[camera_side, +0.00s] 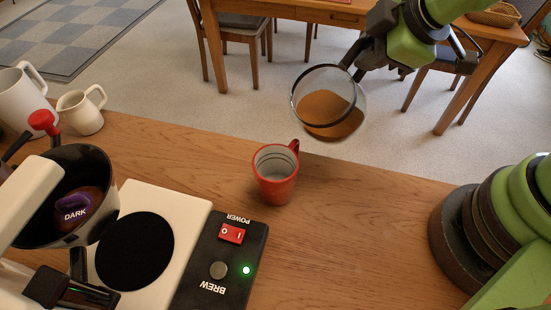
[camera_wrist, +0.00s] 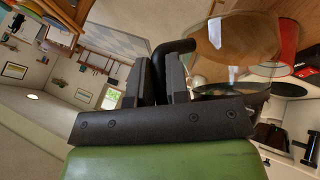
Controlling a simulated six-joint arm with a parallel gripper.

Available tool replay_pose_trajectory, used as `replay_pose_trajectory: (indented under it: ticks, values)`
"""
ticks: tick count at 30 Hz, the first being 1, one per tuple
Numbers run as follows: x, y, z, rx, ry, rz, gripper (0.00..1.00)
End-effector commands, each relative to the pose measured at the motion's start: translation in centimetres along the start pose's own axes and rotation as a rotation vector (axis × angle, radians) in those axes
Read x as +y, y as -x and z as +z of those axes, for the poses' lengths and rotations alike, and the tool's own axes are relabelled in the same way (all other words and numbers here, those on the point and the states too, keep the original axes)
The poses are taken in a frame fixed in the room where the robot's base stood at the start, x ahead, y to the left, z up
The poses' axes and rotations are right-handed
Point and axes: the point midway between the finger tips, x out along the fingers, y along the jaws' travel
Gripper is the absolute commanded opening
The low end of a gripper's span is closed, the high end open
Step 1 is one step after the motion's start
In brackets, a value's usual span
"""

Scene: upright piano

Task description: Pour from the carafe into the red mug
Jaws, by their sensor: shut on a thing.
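The glass carafe (camera_side: 328,103) holds brown coffee and hangs in the air above and to the right of the red mug, apart from it. It is tilted, with the coffee gathered toward its lower side. My gripper (camera_side: 362,57) is shut on the carafe's black handle. In the wrist view the handle (camera_wrist: 172,47) sits between my two fingers (camera_wrist: 157,82), and the carafe (camera_wrist: 237,40) is beyond it. The red mug (camera_side: 275,173) stands upright on the wooden counter, and its visible inside looks pale. Part of the mug (camera_wrist: 285,42) shows behind the carafe in the wrist view.
A coffee maker (camera_side: 140,250) with a dark filter basket (camera_side: 65,195) and a lit green light stands at the left front. A white pitcher (camera_side: 82,112) and a larger white jug (camera_side: 20,98) stand at the back left. The counter (camera_side: 350,215) right of the mug is clear.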

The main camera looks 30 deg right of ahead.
Motion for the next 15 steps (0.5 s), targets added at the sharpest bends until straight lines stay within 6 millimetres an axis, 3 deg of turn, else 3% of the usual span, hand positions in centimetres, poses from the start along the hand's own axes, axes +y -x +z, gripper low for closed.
replay_pose_trajectory:
  ticks: [9, 15]
  values:
    - [0.3, -1.0, 1.3, 0.042, -0.049, -0.045, 0.00]
    - [0.1, -3.2, 3.2, 0.093, -0.108, -0.103, 0.00]
